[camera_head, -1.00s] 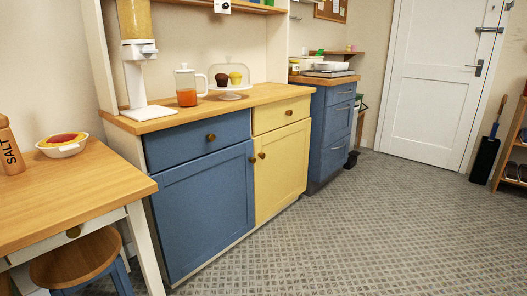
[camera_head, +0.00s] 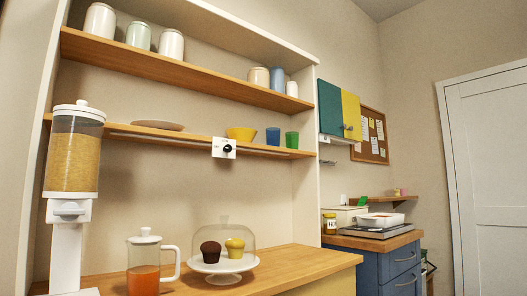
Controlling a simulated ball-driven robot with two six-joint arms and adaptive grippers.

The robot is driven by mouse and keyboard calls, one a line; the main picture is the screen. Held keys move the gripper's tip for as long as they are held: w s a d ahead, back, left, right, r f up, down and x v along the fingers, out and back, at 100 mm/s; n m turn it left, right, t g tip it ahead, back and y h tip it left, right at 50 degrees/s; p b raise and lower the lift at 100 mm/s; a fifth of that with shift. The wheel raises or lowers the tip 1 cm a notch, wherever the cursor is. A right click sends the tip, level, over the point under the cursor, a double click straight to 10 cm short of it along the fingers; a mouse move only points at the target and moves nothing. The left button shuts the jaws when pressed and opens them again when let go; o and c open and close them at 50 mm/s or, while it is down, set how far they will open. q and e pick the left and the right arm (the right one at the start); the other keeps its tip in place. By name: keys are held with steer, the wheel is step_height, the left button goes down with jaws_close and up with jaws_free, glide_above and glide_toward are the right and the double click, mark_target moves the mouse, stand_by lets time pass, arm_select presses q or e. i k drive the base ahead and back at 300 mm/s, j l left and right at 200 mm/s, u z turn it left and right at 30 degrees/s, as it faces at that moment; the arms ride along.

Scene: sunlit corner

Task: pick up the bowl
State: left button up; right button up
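A yellow bowl (camera_head: 241,134) stands upright on the lower wall shelf (camera_head: 190,137), right of the middle of that shelf. A white box with a black knob is at the shelf's front edge and partly in front of the bowl's lower left. Neither of my grippers shows in the head view.
A blue cup (camera_head: 273,136) and a green cup (camera_head: 292,139) stand right of the bowl, and a flat brown plate (camera_head: 158,125) lies to its left. Below are a cereal dispenser (camera_head: 75,150), a jug (camera_head: 144,262) and a glass-domed cake stand (camera_head: 222,262) on the counter (camera_head: 300,265).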

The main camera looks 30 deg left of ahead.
mark_target(238, 134)
steer(key=i+l+u, duration=0.1)
steer(key=i+u, duration=0.25)
steer(key=i+l+u, duration=0.35)
steer(key=i, duration=0.2)
